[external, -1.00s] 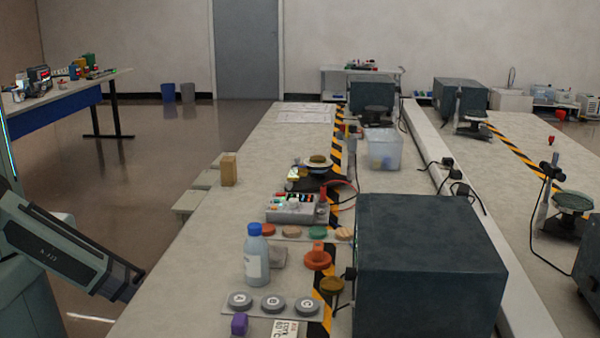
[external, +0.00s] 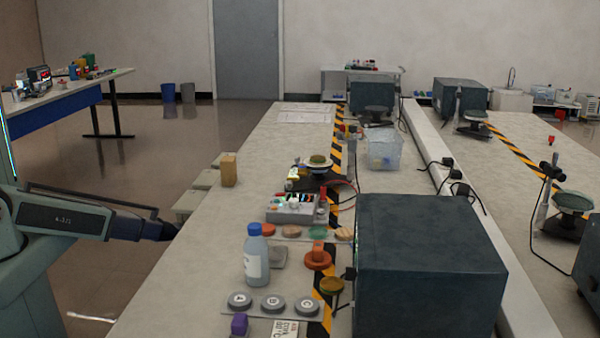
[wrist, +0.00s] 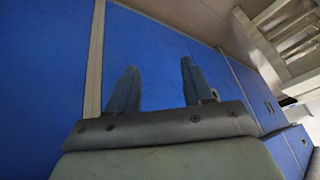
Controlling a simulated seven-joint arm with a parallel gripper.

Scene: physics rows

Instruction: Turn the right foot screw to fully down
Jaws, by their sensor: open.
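I cannot make out a foot screw for certain in either view. A dark-based device (external: 325,182) with a round olive-topped part stands mid-bench in the external view; any screws on it are too small to tell. My gripper (wrist: 158,78) is open and empty in the wrist view, its two dark blue fingers apart in front of blue panels. In the external view my arm reaches in from the left, its dark end beside the bench's left edge, well away from that device. The fingers are not clear there.
On the bench (external: 180,290) are a blue-capped bottle (external: 256,262), a purple cube (external: 239,324), round grey knobs (external: 273,303), an orange part (external: 318,258) and a control box (external: 295,208). A large dark box (external: 430,270) blocks the right. A wooden block (external: 229,170) stands farther back.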

